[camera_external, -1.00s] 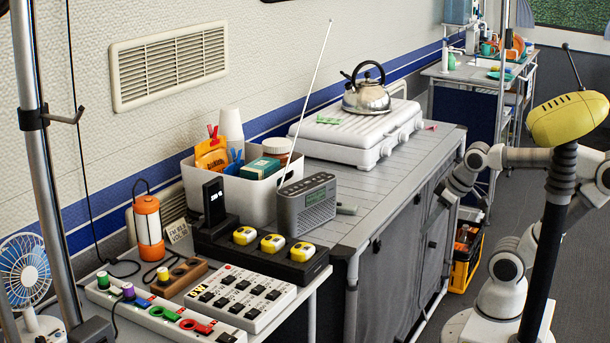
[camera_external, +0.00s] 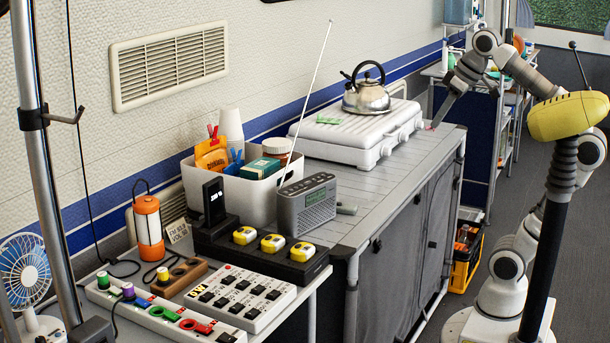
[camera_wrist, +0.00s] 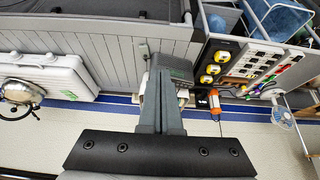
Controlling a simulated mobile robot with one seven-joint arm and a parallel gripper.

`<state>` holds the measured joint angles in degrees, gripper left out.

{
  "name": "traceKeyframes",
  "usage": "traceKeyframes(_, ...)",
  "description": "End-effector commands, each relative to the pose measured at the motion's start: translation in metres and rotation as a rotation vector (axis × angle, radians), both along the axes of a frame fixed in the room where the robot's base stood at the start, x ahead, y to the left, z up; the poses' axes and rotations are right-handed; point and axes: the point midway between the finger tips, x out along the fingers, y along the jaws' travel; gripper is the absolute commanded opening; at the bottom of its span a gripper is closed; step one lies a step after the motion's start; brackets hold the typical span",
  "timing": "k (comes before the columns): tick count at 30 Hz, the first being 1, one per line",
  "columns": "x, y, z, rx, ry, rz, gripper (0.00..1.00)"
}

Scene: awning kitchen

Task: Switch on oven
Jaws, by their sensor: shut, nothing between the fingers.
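The only cooking appliance I see is a white stove (camera_external: 352,141) on the grey counter, with round knobs (camera_external: 386,150) along its front side. A steel kettle (camera_external: 367,97) stands on top of it. My gripper (camera_external: 436,120) points down just right of the stove's far end; I cannot tell whether it touches anything. In the wrist view my gripper (camera_wrist: 160,72) is shut and empty, with the stove (camera_wrist: 58,82) off to its left and the kettle (camera_wrist: 18,92) at the left edge. No separate oven is visible.
A grey radio (camera_external: 307,205) with a long antenna stands on the near counter. A white bin (camera_external: 247,198) of items is beside it, with a power strip and switch box (camera_external: 240,299) nearer. The counter strip (camera_external: 380,190) before the stove is clear.

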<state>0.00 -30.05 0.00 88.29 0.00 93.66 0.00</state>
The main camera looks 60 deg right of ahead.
Motion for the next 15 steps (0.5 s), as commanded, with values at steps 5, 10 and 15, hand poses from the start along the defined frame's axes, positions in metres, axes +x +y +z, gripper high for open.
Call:
traceKeyframes(5,0.002,0.000,0.044,0.000,-0.002,0.000,0.00)
traceKeyframes(10,0.002,0.000,0.078,0.000,-0.002,0.000,0.00)
traceKeyframes(15,0.080,0.072,0.085,-0.068,0.012,0.317,0.00)
